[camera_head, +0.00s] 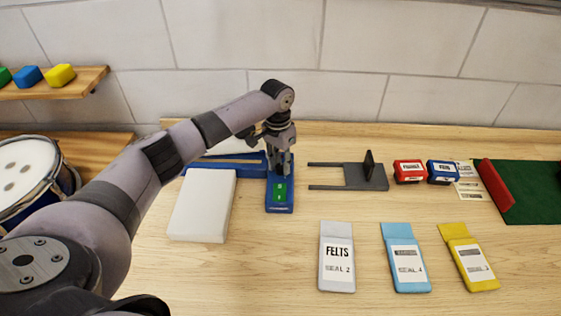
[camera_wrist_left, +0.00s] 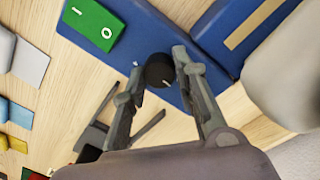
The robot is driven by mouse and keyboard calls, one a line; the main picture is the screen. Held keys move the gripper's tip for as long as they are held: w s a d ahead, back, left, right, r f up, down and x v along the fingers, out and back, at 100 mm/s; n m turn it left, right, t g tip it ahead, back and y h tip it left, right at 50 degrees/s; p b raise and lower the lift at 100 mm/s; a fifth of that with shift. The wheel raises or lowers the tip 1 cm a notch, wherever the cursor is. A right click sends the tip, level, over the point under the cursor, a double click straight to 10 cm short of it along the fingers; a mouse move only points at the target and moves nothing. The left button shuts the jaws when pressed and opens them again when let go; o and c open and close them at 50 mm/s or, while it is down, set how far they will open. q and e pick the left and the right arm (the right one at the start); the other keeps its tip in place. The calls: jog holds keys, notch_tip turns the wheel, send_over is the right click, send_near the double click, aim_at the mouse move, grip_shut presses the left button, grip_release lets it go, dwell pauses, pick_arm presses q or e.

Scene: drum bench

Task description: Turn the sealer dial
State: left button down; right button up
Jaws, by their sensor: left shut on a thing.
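The sealer is blue (camera_head: 279,208), with a front control part and a long blue bar (camera_head: 225,159) behind. A green switch (camera_head: 280,191) marked I and O sits on its front part; it also shows in the left wrist view (camera_wrist_left: 93,24). The dial (camera_wrist_left: 159,73) is a small dark round knob with a pale mark, beside the switch in the left wrist view. My left gripper (camera_head: 281,168) points down over the sealer and hides the dial in the head view. In the left wrist view its fingers (camera_wrist_left: 158,66) are shut on the dial, one on each side.
A white block (camera_head: 203,207) stands left of the sealer. A dark grey stand (camera_head: 352,176) is to the right, with red (camera_head: 408,171) and blue (camera_head: 442,172) boxes beyond. Grey (camera_head: 337,257), light blue (camera_head: 405,257) and yellow (camera_head: 468,257) pouches lie in front. A drum (camera_head: 30,180) is at far left.

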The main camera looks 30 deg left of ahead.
aim_at(281, 164)
pick_arm(q)
jog(key=m+p, duration=0.1)
jog(key=m, duration=0.2)
jog(key=shift+r, duration=0.15)
jog(key=m+p, duration=0.1)
jog(key=m, duration=0.4)
jog(key=shift+w+d, duration=0.1)
jog(key=shift+p, duration=0.3)
jog(key=c, duration=1.5)
grip_release()
jog(key=shift+c, duration=0.2)
notch_tip(281, 164, up, 12)
jog(key=shift+w+a, duration=0.2)
jog(key=shift+w, duration=0.05)
